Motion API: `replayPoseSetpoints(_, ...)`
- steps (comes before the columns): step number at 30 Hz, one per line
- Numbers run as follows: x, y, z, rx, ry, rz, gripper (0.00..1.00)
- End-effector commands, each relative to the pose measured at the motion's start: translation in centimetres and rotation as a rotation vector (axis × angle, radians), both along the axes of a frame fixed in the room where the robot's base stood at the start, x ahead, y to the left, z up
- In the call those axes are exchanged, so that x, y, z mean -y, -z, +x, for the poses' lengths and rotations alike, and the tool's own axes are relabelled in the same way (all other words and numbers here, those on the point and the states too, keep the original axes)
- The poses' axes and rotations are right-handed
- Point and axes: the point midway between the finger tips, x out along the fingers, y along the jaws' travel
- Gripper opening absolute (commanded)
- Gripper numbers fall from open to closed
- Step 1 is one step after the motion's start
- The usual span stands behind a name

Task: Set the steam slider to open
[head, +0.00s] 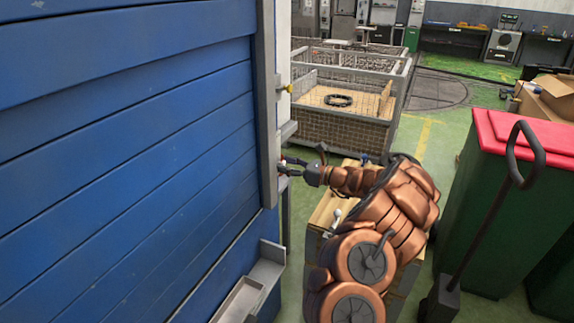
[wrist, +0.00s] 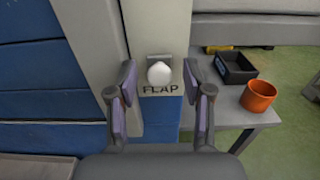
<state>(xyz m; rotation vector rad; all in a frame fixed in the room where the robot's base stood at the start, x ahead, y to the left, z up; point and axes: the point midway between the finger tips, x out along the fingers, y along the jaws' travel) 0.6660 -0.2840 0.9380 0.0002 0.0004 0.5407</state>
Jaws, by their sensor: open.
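My gripper (wrist: 159,70) is open, with one finger on each side of a white round knob (wrist: 159,74) in the wrist view. The knob sits on a small grey plate on a pale post, above a label reading "FLAP". I cannot tell whether the fingers touch it. In the head view my gripper (head: 284,165) is at the right edge of the blue slatted wall. A yellow knob (head: 289,88) sticks out higher on the same grey post (head: 266,110). I see no label reading "steam", so I cannot tell which part is the steam slider.
In the wrist view a grey table (wrist: 238,112) at right holds an orange cup (wrist: 258,96) and a black tray (wrist: 234,68). In the head view, wire cages (head: 343,131) stand behind my arm and a red-lidded green bin (head: 500,180) stands to its right.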

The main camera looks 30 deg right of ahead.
Motion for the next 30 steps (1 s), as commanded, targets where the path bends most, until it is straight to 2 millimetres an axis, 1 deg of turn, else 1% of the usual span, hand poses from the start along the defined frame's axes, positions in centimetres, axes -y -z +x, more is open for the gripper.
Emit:
replayPoseSetpoints(6,-0.05,0.01,0.02,0.000,-0.001,0.000,0.50)
replayPoseSetpoints(18,-0.06,0.01,0.00,0.000,-0.001,0.000,0.08)
replayPoseSetpoints(21,-0.04,0.01,0.00,0.000,-0.001,0.000,0.00)
replayPoseSetpoints(30,-0.04,0.01,-0.01,0.000,-0.001,0.000,0.00)
